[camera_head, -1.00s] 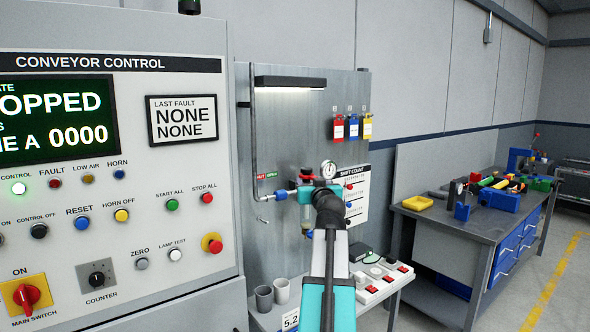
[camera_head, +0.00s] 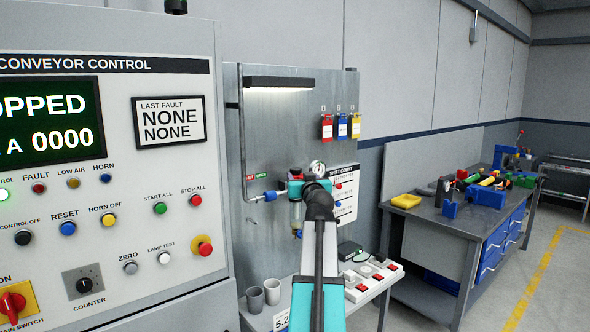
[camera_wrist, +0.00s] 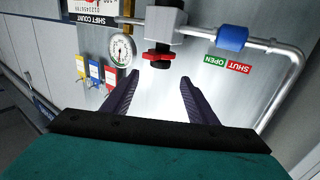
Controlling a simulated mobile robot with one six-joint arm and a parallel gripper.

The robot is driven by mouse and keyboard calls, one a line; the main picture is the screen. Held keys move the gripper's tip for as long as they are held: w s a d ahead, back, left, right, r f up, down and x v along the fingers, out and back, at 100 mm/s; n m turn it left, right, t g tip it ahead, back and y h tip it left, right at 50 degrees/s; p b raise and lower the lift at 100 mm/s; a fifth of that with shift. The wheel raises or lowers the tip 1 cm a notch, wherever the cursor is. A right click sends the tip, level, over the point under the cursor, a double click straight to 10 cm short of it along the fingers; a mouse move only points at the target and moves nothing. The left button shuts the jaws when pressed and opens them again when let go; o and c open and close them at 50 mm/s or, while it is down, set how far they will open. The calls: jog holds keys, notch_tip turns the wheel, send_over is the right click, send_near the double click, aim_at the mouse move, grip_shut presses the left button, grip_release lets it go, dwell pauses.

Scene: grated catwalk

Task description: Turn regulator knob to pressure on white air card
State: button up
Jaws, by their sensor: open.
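The red regulator knob (camera_wrist: 157,56) hangs off the grey regulator body (camera_wrist: 160,25) in the wrist view, which looks upside down. My gripper (camera_wrist: 158,78) is open and empty. Its two dark fingers point at the knob, which lies just beyond and between the fingertips; I see no contact. The round pressure gauge (camera_wrist: 121,48) is left of the knob; its reading is too small to tell. A white card (camera_head: 281,321) reading 5.2 is at the shelf's front, partly cut off.
A blue fitting (camera_wrist: 232,37) and bent pipe (camera_wrist: 285,90) run right of the regulator in the wrist view, beside a SHUT/OPEN label (camera_wrist: 228,64). Grey cups (camera_head: 256,299) and a white switch strip (camera_head: 374,281) stand on the shelf. The conveyor control cabinet (camera_head: 120,235) is at left.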

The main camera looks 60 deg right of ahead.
aim_at(297, 170)
jog(key=p+x, duration=0.2)
jog(key=x, duration=0.7)
jog(key=shift+w+d+r+p, duration=0.1)
jog(key=shift+w+d+p, duration=0.05)
jog(key=shift+p, duration=0.25)
jog(key=shift+w+d, duration=0.45)
jog(key=shift+d, duration=0.1)
jog(key=c, duration=1.1)
jog(key=shift+o, duration=0.2)
jog(key=b, duration=0.5)
jog(key=shift+d+n+t+y, duration=0.1)
jog(key=shift+n+t+y, duration=0.2)
jog(key=shift+t, duration=0.1)
jog(key=n+t+y+b, duration=0.2)
jog(key=b, duration=0.8)
jog(key=shift+y, duration=0.4)
